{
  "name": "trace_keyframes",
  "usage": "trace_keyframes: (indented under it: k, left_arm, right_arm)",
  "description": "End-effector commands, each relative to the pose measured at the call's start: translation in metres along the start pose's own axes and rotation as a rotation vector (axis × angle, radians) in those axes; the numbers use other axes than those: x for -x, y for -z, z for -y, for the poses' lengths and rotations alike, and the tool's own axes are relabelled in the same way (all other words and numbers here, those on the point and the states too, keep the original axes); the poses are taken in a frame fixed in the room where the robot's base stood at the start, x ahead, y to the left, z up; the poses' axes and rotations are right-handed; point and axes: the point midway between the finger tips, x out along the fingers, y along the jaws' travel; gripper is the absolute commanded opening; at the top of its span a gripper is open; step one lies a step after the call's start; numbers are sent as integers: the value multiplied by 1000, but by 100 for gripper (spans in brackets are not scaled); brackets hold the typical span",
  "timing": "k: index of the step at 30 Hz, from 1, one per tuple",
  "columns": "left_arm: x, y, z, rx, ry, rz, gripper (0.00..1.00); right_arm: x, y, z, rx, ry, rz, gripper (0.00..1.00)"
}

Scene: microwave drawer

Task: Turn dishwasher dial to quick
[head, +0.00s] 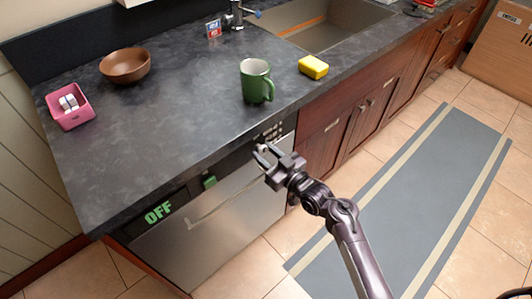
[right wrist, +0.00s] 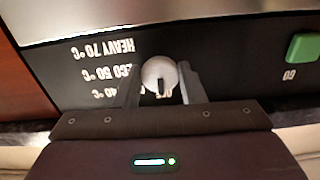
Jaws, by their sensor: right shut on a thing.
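The dishwasher (head: 225,225) has a steel door and a black control strip under the counter. Its round light dial (right wrist: 156,72) sits on the strip, with a dark pointer mark on its lower side in the right wrist view. The labels HEAVY 70 °C, ECO 50 °C (right wrist: 105,71) and a partly covered 40 °C show upside down; other lettering by the dial is hidden. My right gripper (head: 261,154) is at the strip, its fingers (right wrist: 160,80) on either side of the dial and shut on it. My left gripper is out of view.
A green GO button (right wrist: 303,47) and a green OFF display (head: 158,213) are on the strip. A green mug (head: 254,80), yellow sponge (head: 313,67), brown bowl (head: 125,67) and pink holder (head: 69,107) stand on the counter. Floor beside the mat (head: 420,200) is clear.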

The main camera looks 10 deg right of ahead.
Motion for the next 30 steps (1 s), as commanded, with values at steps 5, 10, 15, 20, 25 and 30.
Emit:
trace_keyframes:
  k: [5, 10, 15, 20, 25, 30]
  left_arm:
    - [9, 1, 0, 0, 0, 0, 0]
    - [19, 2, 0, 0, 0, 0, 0]
    - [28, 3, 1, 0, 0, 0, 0]
    - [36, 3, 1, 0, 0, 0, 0]
    - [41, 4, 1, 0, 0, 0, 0]
    - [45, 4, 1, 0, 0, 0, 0]
  right_arm:
    - [0, 2, 0, -91, 0, 0, 13]
    - [0, 3, 0, -224, 0, 1, 13]
    - [0, 3, 0, -372, -1, 1, 13]
    - [0, 2, 0, -500, -1, 0, 13]
    - [0, 2, 0, -612, 0, 0, 13]
    - [0, 2, -1, -690, -1, -1, 13]
